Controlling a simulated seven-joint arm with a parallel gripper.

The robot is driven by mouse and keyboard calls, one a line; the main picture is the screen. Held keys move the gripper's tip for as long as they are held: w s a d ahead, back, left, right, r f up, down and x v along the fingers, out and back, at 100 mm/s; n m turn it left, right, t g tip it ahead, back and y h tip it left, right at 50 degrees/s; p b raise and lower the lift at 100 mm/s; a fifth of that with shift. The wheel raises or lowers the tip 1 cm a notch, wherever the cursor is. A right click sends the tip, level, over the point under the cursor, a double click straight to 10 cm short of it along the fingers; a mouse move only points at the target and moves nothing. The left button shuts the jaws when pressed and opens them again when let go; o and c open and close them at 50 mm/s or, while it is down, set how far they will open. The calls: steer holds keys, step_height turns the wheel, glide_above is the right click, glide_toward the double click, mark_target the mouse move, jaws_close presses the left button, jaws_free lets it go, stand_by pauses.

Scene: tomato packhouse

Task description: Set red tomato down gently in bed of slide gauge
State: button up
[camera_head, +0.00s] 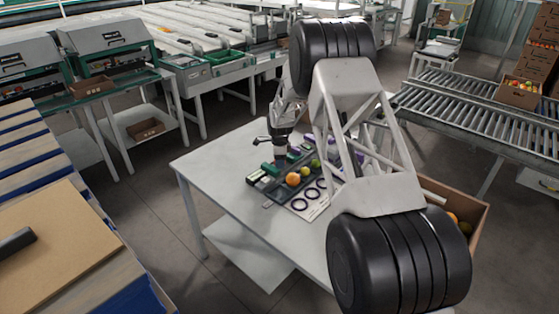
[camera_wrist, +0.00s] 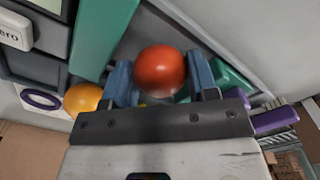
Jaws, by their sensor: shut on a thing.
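The red tomato (camera_wrist: 160,70) is between the blue fingers of my gripper (camera_wrist: 161,85) in the wrist view, with a finger at each side. The gripper is shut on it. The slide gauge shows behind it, with a long green jaw (camera_wrist: 103,35) at the upper left, another green part (camera_wrist: 232,78) at the right, and a grey body with a display at the left edge. The tomato appears over the gauge; I cannot tell whether it touches the bed. In the head view my gripper (camera_head: 281,157) is low over the gauge (camera_head: 257,178), and the red tomato is not discernible.
An orange tomato (camera_head: 292,179) and greenish ones (camera_head: 315,163) sit on a tray beside the gauge. A card with dark rings (camera_head: 301,204) lies in front. A cardboard box (camera_head: 474,222) stands at the right. The white table (camera_head: 215,165) is clear at its left.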

steer(key=shift+f, duration=0.15)
steer(key=o, duration=0.8)
steer(key=c, duration=0.3)
steer(key=shift+c, duration=0.2)
steer(key=shift+r, duration=3.5)
